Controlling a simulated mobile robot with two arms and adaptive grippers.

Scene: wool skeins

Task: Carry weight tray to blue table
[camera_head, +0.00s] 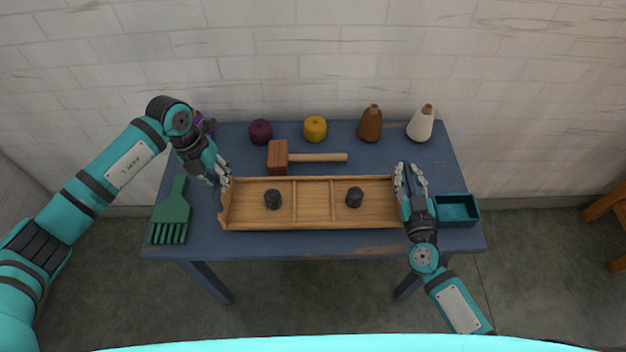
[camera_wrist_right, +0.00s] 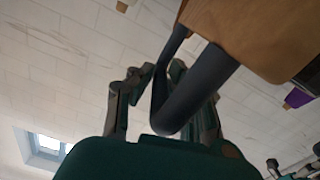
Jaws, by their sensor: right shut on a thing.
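The weight tray (camera_head: 313,202) is a long wooden tray with dividers, at the front middle of the blue table (camera_head: 215,238). Two dark weights (camera_head: 272,199) (camera_head: 354,197) stand in separate compartments. My right gripper (camera_head: 410,171) is at the tray's right end. In the right wrist view its fingers (camera_wrist_right: 160,88) are shut on the tray's dark handle (camera_wrist_right: 205,85); the tray's wood (camera_wrist_right: 250,35) shows above. My left gripper (camera_head: 222,178) is at the tray's left end; whether its fingers grip there is unclear. Whether the tray is lifted is hard to tell.
A mallet (camera_head: 278,157) lies behind the tray. Purple (camera_head: 260,132) and yellow (camera_head: 315,128) wool balls and brown (camera_head: 370,125) and white (camera_head: 421,124) cones stand at the back. A green comb-like tool (camera_head: 171,214) lies left, a teal box (camera_head: 457,210) right.

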